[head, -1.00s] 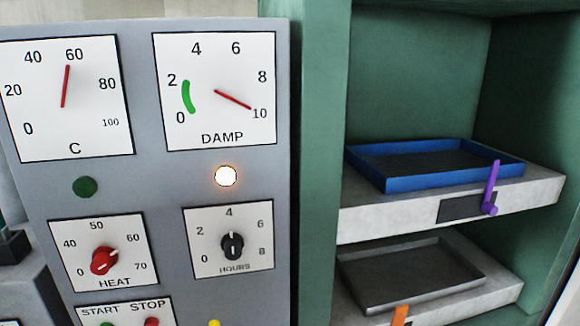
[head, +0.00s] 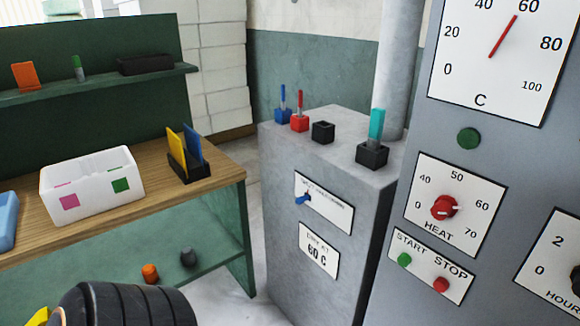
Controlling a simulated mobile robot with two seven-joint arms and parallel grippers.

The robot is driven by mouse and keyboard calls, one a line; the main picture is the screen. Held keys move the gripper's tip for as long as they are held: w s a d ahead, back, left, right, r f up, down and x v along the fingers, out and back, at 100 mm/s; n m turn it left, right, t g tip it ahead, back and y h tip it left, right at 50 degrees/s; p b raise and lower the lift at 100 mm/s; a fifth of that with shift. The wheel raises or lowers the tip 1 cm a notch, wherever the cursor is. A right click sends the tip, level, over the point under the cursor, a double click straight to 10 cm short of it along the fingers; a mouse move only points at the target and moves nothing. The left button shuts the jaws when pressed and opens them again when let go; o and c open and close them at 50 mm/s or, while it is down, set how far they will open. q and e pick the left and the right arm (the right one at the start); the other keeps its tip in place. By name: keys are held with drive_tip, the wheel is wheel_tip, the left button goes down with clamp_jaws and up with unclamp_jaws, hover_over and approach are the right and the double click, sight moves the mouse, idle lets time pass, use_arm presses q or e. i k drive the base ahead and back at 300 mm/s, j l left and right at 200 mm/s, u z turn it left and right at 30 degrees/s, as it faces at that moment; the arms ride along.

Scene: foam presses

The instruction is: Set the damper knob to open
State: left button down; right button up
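No knob labelled damper is readable in this view. A small blue knob (head: 303,198) sits at the left of a white plate (head: 326,208) on the front of the grey cabinet (head: 283,200); the plate's print is too small to read surely. A red HEAT knob (head: 444,207) is on the panel at right, its white mark toward the right. A dark HOURS knob (head: 575,279) is cut by the right edge. Part of my arm, black and ribbed, shows at the bottom left. Neither gripper's fingers show.
A DRY AT 60 C plate (head: 319,250) is below the blue knob. Several small holders, including one with a teal tool (head: 377,124), stand on the cabinet top. A wooden bench (head: 217,178) at left carries a white bin (head: 92,190). Floor shows between bench and cabinet.

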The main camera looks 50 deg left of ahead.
sight(298, 201)
drive_tip(key=u, duration=1.5)
